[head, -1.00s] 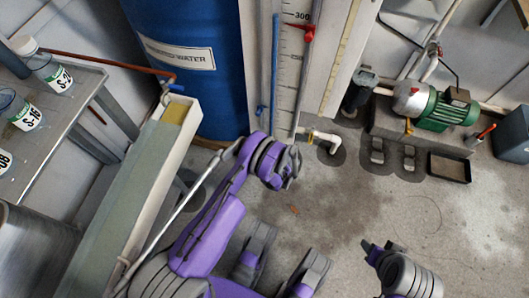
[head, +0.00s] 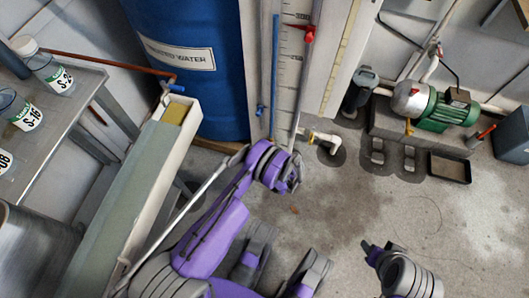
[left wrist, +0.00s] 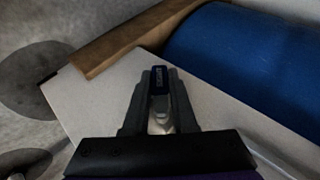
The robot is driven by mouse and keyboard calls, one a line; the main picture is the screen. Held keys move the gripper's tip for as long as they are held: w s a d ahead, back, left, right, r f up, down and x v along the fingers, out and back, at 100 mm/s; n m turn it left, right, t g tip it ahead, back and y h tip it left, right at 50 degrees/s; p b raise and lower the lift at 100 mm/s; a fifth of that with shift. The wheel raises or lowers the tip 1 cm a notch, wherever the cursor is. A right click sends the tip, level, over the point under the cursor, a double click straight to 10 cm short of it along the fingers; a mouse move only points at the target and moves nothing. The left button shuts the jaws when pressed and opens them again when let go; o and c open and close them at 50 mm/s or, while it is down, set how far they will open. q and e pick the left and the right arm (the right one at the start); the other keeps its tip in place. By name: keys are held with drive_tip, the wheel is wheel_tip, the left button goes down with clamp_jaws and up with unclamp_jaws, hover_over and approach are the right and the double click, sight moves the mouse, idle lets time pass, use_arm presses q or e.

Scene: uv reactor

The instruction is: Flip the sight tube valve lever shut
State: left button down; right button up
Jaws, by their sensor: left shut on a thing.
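The blue sight tube (head: 275,60) stands upright on the pale scaled panel. A small blue lever (head: 260,110) is at its lower left. A red lever (head: 307,33) sits higher, on the grey pipe to the right. My left gripper (head: 290,178) is at the panel's foot, its fingertips not clear in the head view. In the left wrist view my left gripper (left wrist: 159,92) is shut on a small dark blue lever-like piece (left wrist: 159,78), with silver metal between the fingers. Which valve it belongs to I cannot tell. My right gripper (head: 382,248) is low right, away from the panel.
A blue drum (head: 185,100) stands left of the panel; it also fills the left wrist view's upper right (left wrist: 240,60). A white elbow pipe (head: 323,137) sticks out at the panel's foot. A green pump (head: 440,108) stands right.

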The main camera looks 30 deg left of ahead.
use_arm(q)
drive_tip(key=shift+a+r+m+y, duration=0.2)
drive_tip(key=shift+r+m+y, duration=0.1)
drive_tip(key=shift+y, duration=0.6)
drive_tip(key=c, duration=0.7)
unclamp_jaws()
drive_tip(key=shift+s, duration=0.1)
drive_tip(key=shift+d, duration=0.1)
drive_tip(key=p+v, duration=0.2)
drive_tip(key=v, duration=0.8)
drive_tip(key=shift+d+r, duration=0.15)
drive_tip(key=shift+d, duration=0.15)
